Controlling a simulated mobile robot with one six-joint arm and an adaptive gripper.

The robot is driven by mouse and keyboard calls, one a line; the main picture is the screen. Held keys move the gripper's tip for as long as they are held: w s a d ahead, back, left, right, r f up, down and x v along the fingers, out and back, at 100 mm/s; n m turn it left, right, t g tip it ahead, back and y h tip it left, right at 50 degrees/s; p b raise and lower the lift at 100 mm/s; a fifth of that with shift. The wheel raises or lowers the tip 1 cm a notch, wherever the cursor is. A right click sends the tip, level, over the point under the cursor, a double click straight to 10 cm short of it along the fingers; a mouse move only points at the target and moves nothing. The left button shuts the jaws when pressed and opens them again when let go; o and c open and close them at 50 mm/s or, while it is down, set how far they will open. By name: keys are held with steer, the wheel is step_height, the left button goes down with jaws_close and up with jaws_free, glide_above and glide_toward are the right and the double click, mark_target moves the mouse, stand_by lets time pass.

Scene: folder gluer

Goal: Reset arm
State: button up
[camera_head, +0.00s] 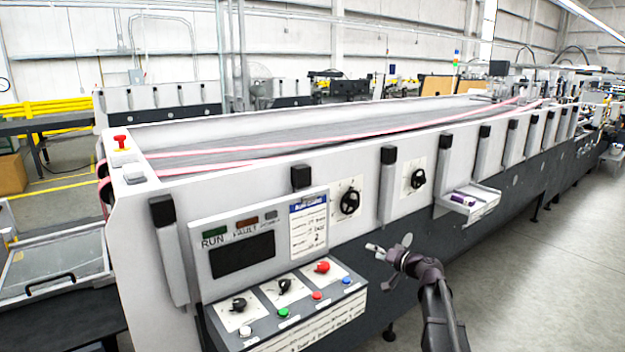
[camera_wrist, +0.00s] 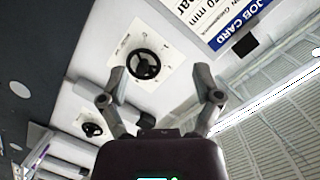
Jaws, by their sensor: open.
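My gripper (camera_head: 388,250) is in front of the side of the long white folder gluer (camera_head: 270,175), to the right of its control panel (camera_head: 245,250). In the wrist view my gripper (camera_wrist: 165,90) is open, with nothing between its fingers. A black handwheel (camera_wrist: 143,64) on a white plate shows beyond the fingers, apart from them. In the head view, one black handwheel (camera_head: 349,202) is above and left of my gripper, and a second handwheel (camera_head: 418,178) is above and right of it.
The console has a red knob (camera_head: 322,267), black knobs and coloured buttons. A job card (camera_head: 309,226) is beside the screen. A small white tray (camera_head: 470,203) with a purple item juts from the machine. A red emergency button (camera_head: 120,142) tops the left end. Floor (camera_head: 560,270) at right is clear.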

steer(key=s+a+f+n+g+h, duration=0.1)
steer(key=s+a+f+g+h, duration=0.15)
steer(key=s+f, duration=0.4)
steer(key=s+a+f+n+g+h, duration=0.1)
steer(key=s+a+f+g+h, duration=0.2)
steer(key=s, duration=0.6)
steer(key=s+a+f+g+h, duration=0.1)
steer(key=s+f+g, duration=0.3)
steer(key=s, duration=0.3)
steer(key=s+d+f+g+h, duration=0.2)
steer(key=s+d+h, duration=0.1)
steer(key=s, duration=0.7)
steer(key=shift+d+m+h, duration=0.3)
steer(key=shift+d+h, duration=0.1)
steer(key=shift+h, duration=0.25)
